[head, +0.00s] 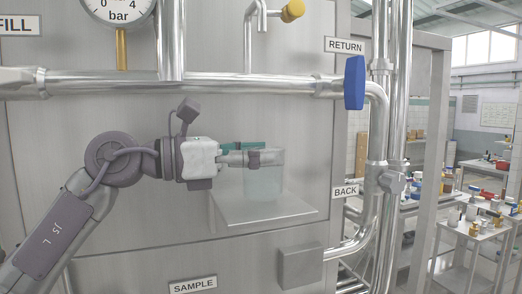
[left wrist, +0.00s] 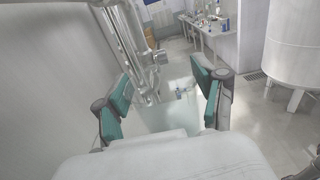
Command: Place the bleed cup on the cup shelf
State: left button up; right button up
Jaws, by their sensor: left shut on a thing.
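The bleed cup (head: 263,182) is a clear, see-through, pale cup, upright in the head view. My left gripper (head: 256,156) comes in from the left and is shut on the cup near its rim. The cup shelf (head: 232,218) is a small metal ledge on the panel. The cup's base appears over the shelf; I cannot tell whether it touches. In the left wrist view, the green finger pads of my left gripper (left wrist: 162,100) stand on both sides of the faint clear cup (left wrist: 168,116). My right gripper is not in view.
A horizontal steel pipe (head: 230,86) runs above my gripper. A blue-handled valve (head: 354,83) and vertical pipes stand to the right. A grey box (head: 300,266) juts out below the shelf. A gauge (head: 119,10) hangs at top left.

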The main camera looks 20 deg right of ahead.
pick_arm(q)
jog(key=shift+f, duration=0.6)
jog(key=o, duration=1.1)
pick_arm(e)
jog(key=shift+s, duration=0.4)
pick_arm(q)
jog(key=shift+a, duration=0.25)
jog(key=a+b, duration=0.2)
jog(key=a, duration=0.3)
jog(key=a+b, duration=0.2)
jog(key=a, duration=0.4)
jog(key=shift+s+a, duration=0.2)
jog(key=shift+a, duration=0.1)
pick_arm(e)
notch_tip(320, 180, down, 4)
